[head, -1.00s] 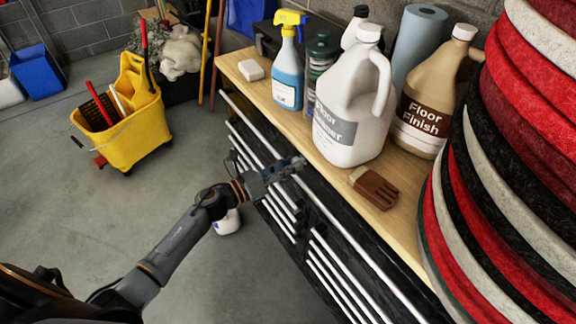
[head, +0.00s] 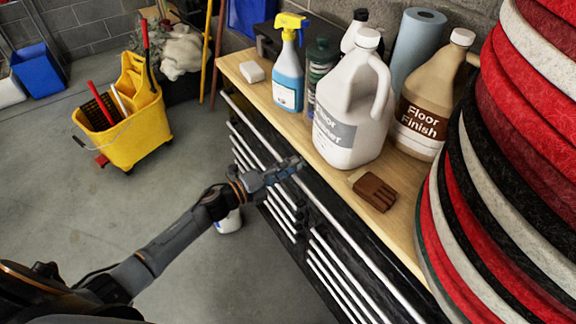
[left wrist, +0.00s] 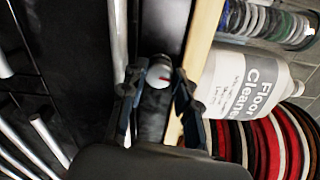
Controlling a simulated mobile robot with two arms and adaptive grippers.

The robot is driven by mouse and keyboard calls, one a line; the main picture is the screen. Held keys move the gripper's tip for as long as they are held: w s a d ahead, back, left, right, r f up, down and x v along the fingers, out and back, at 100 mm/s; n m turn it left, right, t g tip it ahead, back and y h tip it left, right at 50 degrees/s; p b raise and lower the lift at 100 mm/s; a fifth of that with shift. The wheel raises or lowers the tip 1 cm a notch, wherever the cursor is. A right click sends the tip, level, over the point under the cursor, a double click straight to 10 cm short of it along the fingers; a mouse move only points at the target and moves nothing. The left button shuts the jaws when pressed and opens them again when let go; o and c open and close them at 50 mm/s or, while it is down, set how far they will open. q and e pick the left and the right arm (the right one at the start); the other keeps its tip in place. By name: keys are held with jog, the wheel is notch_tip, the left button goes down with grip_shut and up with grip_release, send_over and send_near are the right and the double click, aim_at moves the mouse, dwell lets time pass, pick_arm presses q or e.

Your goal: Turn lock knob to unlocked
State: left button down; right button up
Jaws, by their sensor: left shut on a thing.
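My left gripper (head: 291,168) is at the cabinet's upper front edge, just below the wooden top. In the left wrist view the left gripper (left wrist: 157,80) has one finger on each side of the knob and is shut on it. My right gripper is in neither view.
On the wooden top (head: 408,236) stand a white floor cleaner jug (head: 350,105), a floor finish jug (head: 425,90), a blue spray bottle (head: 288,70) and a brown brush (head: 375,191). Stacked pads (head: 500,190) rise at right. Silver drawer handles (head: 355,245) line the front. A yellow bucket (head: 135,135) stands on open floor.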

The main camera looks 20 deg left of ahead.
pick_arm(q)
jog(key=shift+n, duration=1)
jog(key=c, duration=1)
grip_release()
jog(key=shift+f, duration=0.1)
jog(key=v, duration=0.8)
